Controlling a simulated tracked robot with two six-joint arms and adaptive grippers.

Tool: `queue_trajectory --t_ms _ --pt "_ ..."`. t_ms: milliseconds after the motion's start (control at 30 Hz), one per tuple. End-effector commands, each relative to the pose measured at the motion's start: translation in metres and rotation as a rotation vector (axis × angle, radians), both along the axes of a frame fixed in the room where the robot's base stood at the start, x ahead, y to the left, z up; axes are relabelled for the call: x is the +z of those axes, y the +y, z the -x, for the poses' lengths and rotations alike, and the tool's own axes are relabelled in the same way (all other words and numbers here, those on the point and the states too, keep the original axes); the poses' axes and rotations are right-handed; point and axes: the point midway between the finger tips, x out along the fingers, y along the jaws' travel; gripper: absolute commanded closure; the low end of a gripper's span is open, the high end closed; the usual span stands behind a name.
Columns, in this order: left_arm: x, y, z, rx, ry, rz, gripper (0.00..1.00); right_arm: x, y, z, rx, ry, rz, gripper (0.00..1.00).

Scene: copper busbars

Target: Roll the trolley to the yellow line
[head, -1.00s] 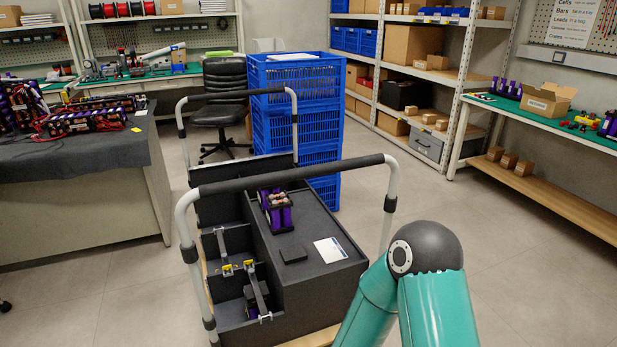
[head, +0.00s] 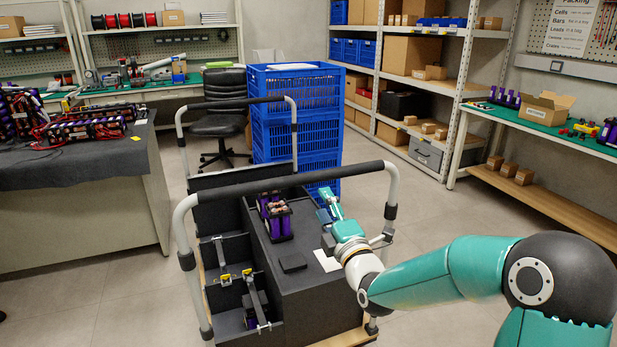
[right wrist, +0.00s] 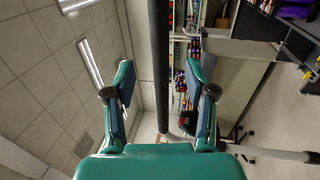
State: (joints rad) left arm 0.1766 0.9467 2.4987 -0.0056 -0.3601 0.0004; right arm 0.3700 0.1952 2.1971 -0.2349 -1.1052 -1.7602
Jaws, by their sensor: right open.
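The trolley (head: 318,290) stands in front of me, a dark box body on a wooden base with a black push bar (head: 280,181) on pale uprights at the near end. A second bar rises at its far end. My right gripper (head: 329,207) is open, over the trolley's top right, just below the near bar in the picture. In the right wrist view, a dark bar (right wrist: 162,65) runs between the spread fingers (right wrist: 162,85), with gaps on both sides; its distance is unclear. My left gripper is not in view. I see no yellow line.
Blue crates (head: 297,115) are stacked just beyond the trolley, with a black chair (head: 217,118) beside them. A cloth-covered table (head: 75,170) stands left and a green-topped bench (head: 545,128) right. Grey floor (head: 440,205) is clear between the trolley and the right bench.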

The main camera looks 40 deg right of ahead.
Motion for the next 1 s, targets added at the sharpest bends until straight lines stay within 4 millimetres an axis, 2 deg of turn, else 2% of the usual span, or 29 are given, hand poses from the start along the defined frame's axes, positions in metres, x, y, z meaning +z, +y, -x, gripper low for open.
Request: queue_trajectory --t_ms 100,300,500,700,967,1000 --pt "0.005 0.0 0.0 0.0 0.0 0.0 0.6 0.006 -0.005 -0.027 0.002 -0.001 0.0 0.45" --pt "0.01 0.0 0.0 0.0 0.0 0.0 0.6 0.014 -0.015 -0.066 0.001 0.0 -0.001 0.45" --pt "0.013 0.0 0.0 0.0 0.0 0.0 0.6 0.019 -0.021 -0.092 0.001 0.001 -0.002 0.45" --pt "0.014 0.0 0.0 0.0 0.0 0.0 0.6 0.02 -0.024 -0.102 0.0 0.001 -0.002 0.45" --pt "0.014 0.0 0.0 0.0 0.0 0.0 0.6 0.02 -0.025 -0.102 0.0 0.001 -0.002 0.45" --pt "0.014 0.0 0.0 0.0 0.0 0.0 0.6 0.02 -0.025 -0.102 0.0 0.001 -0.002 0.48"
